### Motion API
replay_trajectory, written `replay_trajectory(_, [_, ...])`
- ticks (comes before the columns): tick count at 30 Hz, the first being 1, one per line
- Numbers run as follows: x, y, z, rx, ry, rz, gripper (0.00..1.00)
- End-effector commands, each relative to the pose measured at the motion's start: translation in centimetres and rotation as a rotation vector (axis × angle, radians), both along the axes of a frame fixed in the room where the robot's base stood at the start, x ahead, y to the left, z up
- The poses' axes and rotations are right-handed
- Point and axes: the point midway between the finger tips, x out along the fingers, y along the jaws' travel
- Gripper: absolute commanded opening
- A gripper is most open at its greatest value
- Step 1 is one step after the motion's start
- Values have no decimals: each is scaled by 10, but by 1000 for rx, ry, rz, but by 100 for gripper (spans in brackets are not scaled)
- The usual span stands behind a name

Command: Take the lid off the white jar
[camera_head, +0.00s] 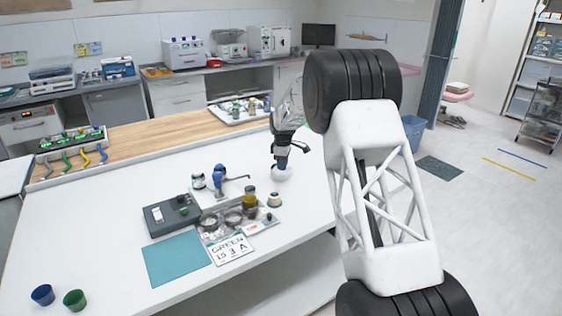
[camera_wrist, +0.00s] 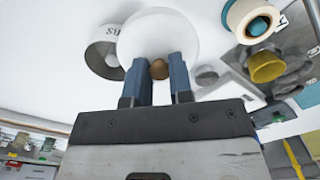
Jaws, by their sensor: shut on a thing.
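In the wrist view a round white lid (camera_wrist: 158,28) with a small brown knob (camera_wrist: 159,69) is close in front of my gripper (camera_wrist: 160,72). The two blue fingers are shut on the knob, one on each side. In the head view my gripper (camera_head: 281,163) points down at the white jar (camera_head: 282,174), small at the back right of the white table. My fingers hide part of its top. A grey round shape with a white lettered edge (camera_wrist: 103,54) shows partly behind the lid in the wrist view. I cannot tell whether the lid touches the jar.
An amber jar (camera_head: 250,199) and a cream container (camera_head: 274,200) stand in front of my gripper. A blue device with a spout (camera_head: 219,180) and a dark grey box (camera_head: 172,215) are left. A tray of bottles (camera_head: 240,110) is behind. The table's front left is mostly clear.

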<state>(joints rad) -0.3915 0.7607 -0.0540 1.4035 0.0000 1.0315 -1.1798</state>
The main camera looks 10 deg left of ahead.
Motion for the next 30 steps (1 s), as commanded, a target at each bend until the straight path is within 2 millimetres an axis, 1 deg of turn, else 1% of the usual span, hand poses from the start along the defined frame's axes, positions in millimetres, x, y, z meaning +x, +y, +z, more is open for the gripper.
replay_trajectory(3, [-15, -6, 3, 0, 0, 0, 0])
replay_trajectory(9, [-38, -15, 5, 0, 0, 0, 0])
replay_trajectory(15, [-55, -22, 7, 0, -1, 0, 0])
replay_trajectory(22, [-68, -27, 7, 0, 0, 0, 0])
replay_trajectory(30, [-72, -29, 8, 0, 0, 0, 0])
